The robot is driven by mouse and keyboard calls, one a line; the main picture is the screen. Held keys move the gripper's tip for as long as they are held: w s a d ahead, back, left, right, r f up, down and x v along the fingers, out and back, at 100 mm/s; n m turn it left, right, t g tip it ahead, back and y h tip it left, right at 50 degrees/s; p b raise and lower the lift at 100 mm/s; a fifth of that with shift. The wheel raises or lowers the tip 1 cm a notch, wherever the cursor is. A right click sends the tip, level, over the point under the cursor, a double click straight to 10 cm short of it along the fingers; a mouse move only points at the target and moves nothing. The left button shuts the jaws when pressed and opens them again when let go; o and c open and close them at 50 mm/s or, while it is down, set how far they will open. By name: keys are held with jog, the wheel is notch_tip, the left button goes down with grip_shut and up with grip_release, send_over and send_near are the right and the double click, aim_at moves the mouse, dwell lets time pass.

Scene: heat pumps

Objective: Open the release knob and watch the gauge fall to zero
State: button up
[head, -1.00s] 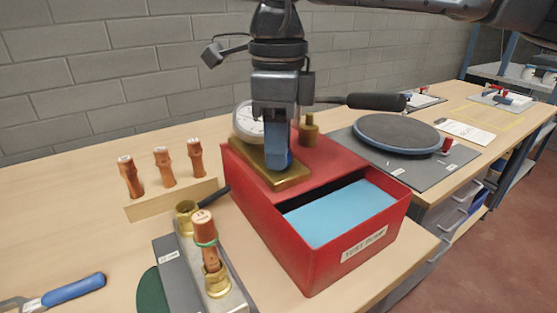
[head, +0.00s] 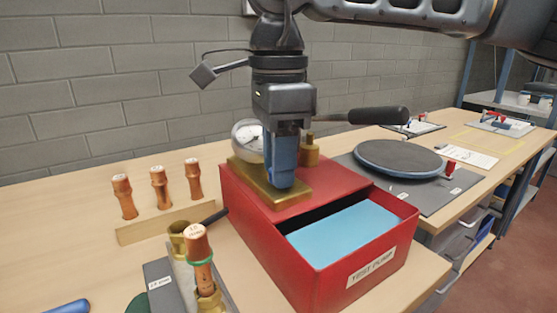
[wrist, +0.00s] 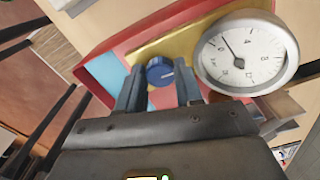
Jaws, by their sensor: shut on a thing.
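The test pump is a red box (head: 330,272) with an open front bay of light blue. A brass block (head: 262,188) sits on its top. The blue release knob (wrist: 158,70) on the block carries a pale mark, seen in the wrist view. The fingers of my gripper (head: 283,182) point down and are shut on the knob, hiding it in the head view; the wrist view shows my gripper (wrist: 158,86) with a finger on each side. The round white gauge (wrist: 243,53) stands beside the knob. Its dark needle is tilted to the upper left; the exact reading is unclear.
A black-handled lever (head: 375,115) reaches right behind my gripper. A brass post (head: 310,150) stands close beside it. A copper joint in a fixture (head: 199,250) is at front left, with three copper pieces on a wooden rack (head: 170,225). A round grey plate (head: 398,160) lies right.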

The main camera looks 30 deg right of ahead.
jog(key=o, duration=1)
jog(key=shift+o, duration=0.2)
